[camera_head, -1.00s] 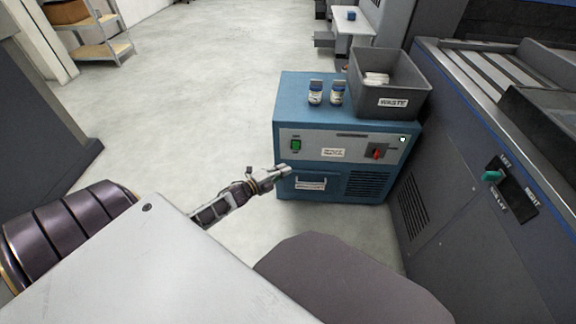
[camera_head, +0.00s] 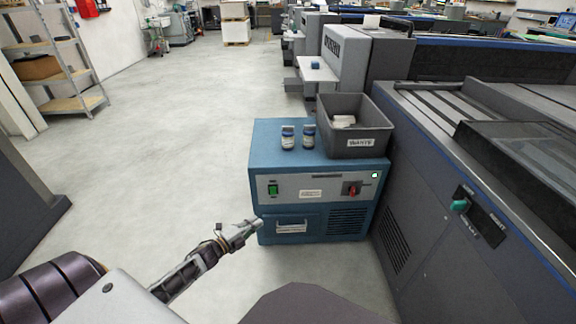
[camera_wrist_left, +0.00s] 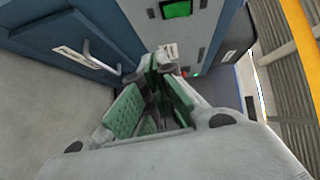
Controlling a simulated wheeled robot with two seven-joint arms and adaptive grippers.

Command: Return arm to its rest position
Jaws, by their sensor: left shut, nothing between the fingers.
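My left gripper (camera_head: 254,226) is in front of the lower left front of a blue cabinet (camera_head: 262,150). It is shut and empty, with its tips near the drawer handle in the head view; I cannot tell whether they touch. In the left wrist view the gripper's green-padded fingers (camera_wrist_left: 158,66) come together in front of the cabinet face, with the drawer handle (camera_wrist_left: 100,58) to their left. The cabinet's drawer looks closed. My right gripper does not show.
Two small blue-and-white bottles (camera_head: 298,138) and a grey waste bin (camera_head: 356,148) with white contents stand on the cabinet. Open floor (camera_head: 150,150) lies left; shelving (camera_head: 60,70) stands farther back.

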